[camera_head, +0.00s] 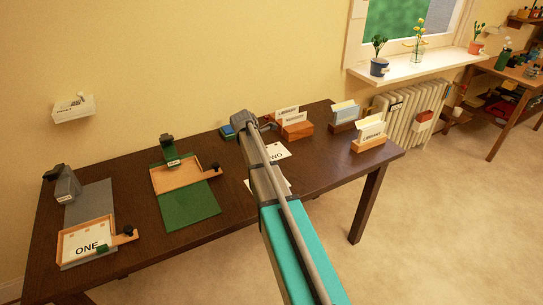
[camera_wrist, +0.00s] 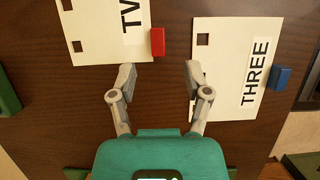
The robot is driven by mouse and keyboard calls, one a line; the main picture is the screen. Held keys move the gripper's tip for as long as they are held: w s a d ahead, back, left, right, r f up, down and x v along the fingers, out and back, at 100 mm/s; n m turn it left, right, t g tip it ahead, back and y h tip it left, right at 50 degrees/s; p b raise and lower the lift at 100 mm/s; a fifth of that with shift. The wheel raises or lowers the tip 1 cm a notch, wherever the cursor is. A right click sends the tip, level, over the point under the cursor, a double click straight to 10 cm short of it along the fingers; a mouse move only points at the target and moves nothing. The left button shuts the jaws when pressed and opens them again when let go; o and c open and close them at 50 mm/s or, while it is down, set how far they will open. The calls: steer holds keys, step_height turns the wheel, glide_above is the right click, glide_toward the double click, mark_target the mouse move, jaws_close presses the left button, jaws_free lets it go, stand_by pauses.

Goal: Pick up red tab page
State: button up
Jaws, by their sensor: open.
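The red tab page is a cream sheet (camera_wrist: 98,38) with a square hole and partly cut-off lettering beginning "TW" at the upper left of the wrist view. Its red tab (camera_wrist: 157,42) sticks out from its right edge. In the head view the page marked "WO" (camera_head: 280,152) lies on the dark desk, partly hidden by my arm. My gripper (camera_wrist: 160,74) is open, with the red tab just ahead of the gap between its fingertips. Nothing is held. The fingers are hidden in the head view.
A page reading THREE (camera_wrist: 232,75) with a blue tab (camera_wrist: 281,78) lies right of the gripper, its edge close to the right finger. Wooden card holders (camera_head: 370,144) stand at the desk's right. A green board (camera_head: 192,207) and a tray with page ONE (camera_head: 85,236) are at left.

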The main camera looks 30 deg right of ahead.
steer(key=shift+b+x, duration=2.3)
steer(key=shift+x, duration=0.25)
steer(key=shift+w+d, duration=0.1)
jaws_close()
